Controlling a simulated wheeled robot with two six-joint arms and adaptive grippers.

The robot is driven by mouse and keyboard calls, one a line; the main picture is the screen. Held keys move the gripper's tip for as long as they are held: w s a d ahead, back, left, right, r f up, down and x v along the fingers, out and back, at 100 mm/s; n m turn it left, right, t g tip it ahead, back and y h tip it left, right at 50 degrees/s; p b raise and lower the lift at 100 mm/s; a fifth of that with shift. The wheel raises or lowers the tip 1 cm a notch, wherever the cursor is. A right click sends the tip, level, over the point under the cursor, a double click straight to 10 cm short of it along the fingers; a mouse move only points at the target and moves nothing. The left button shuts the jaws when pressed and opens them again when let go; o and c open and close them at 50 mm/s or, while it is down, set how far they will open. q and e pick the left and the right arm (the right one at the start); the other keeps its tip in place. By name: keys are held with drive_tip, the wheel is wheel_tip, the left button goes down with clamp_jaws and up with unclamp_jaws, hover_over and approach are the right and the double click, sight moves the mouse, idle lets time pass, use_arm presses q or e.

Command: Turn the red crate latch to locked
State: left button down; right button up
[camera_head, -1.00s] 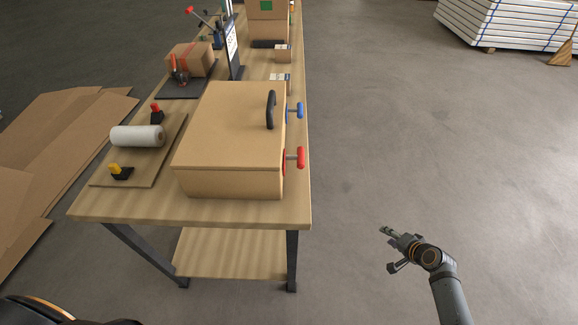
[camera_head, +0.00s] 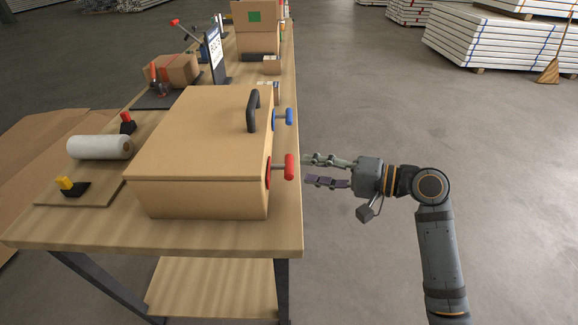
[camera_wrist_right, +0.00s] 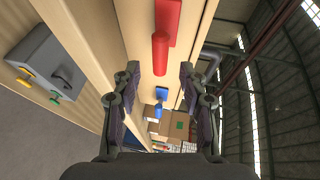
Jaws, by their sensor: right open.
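The red latch (camera_head: 289,167) sticks out from the right side of the wooden crate (camera_head: 203,140), near its front corner. In the right wrist view the red latch handle (camera_wrist_right: 160,52) shows between my fingers, with its red plate above. My right gripper (camera_head: 306,171) is open, its fingertips just right of the red handle. I cannot tell whether they touch it. A blue latch (camera_head: 289,117) sits farther back on the same side; it also shows in the right wrist view (camera_wrist_right: 161,98). My left gripper is not in view.
The crate stands on a wooden workbench (camera_head: 200,236). A white roll (camera_head: 100,147) and yellow and red clamps lie to its left. Cartons (camera_head: 257,43) and a sign (camera_head: 214,55) stand behind. A grey box (camera_wrist_right: 45,66) shows in the right wrist view. The floor right of the bench is open.

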sight(289, 167)
drive_tip(key=x, duration=0.6)
drive_tip(key=shift+a, duration=0.15)
clamp_jaws()
